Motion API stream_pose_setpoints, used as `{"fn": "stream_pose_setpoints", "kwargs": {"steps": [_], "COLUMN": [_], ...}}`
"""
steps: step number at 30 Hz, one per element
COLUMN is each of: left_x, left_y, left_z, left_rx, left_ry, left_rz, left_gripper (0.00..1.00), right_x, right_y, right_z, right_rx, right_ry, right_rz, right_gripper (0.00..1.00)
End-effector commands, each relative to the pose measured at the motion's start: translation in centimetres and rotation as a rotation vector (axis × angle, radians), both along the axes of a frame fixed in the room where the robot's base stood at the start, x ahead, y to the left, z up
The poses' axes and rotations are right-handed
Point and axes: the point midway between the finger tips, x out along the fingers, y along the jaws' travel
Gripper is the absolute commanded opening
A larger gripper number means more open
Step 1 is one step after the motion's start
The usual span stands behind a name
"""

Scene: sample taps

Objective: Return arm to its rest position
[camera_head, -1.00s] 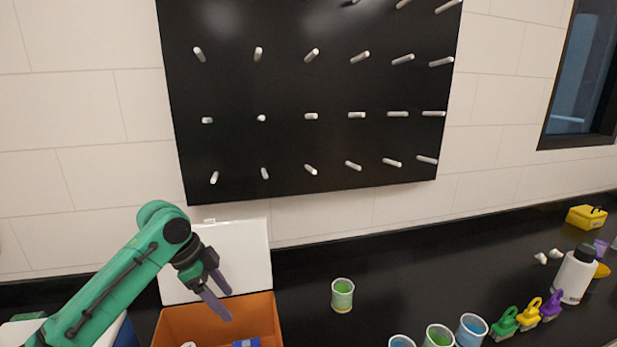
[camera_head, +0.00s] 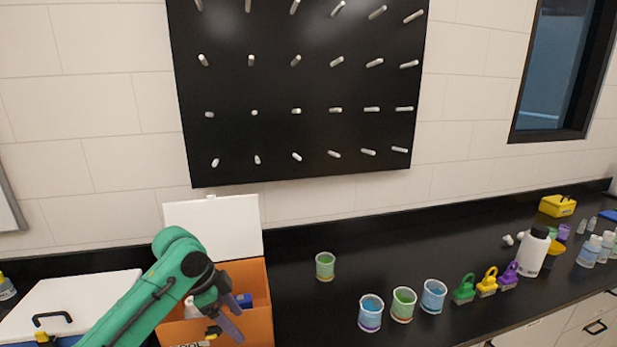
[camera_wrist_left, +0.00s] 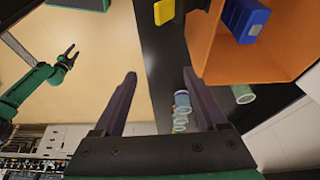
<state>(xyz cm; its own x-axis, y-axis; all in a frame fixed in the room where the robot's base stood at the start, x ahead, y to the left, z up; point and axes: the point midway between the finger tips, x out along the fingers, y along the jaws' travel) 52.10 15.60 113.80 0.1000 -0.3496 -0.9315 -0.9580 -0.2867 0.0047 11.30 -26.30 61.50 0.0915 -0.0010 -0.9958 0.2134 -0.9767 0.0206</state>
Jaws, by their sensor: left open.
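My left arm is green and comes in from the lower left in the head view. Its gripper (camera_head: 229,326) has dark purple fingers and is open and empty, in front of the orange box as seen there. In the left wrist view the same fingers (camera_wrist_left: 160,78) stand wide apart with nothing between them, and the orange box (camera_wrist_left: 205,45) with a blue item inside is at the upper right. My right arm shows at the left of the left wrist view, its small gripper (camera_wrist_left: 72,54) open and empty. It is not in the head view.
A white-lidded cooler (camera_head: 75,300) stands at the left. A black peg board (camera_head: 300,90) hangs on the wall.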

Motion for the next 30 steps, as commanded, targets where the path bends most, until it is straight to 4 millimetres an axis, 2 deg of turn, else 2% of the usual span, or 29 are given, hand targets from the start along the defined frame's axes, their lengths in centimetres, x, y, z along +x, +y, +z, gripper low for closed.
{"fn": "stream_pose_setpoints", "kwargs": {"steps": [8, 14, 17, 21, 30], "left_x": [-3.1, -7.5, -10.1, -13.4, -20.2], "left_y": [-3.0, -4.1, -3.0, -0.6, 5.8], "left_z": [-5.8, -10.3, -12.1, -13.5, -14.7], "left_rx": [-0.018, -0.061, -0.073, -0.061, 0.04], "left_ry": [0.008, 0.013, 0.018, 0.024, 0.028], "left_rz": [0.102, 0.313, 0.478, 0.684, 1.047], "left_gripper": [0.74, 0.74, 0.74, 0.74, 0.74], "right_x": [0.8, 0.1, -0.2, -0.1, -0.1], "right_y": [0.9, 0.8, 0.7, 0.5, 0.3], "right_z": [0.0, -0.1, -0.1, -0.1, 0.0], "right_rx": [0.014, 0.011, 0.009, 0.007, 0.004], "right_ry": [-0.013, -0.002, 0.002, 0.002, 0.001], "right_rz": [-0.003, -0.002, -0.001, 0.0, 0.0], "right_gripper": [0.5, 0.5, 0.5, 0.5, 0.5]}}
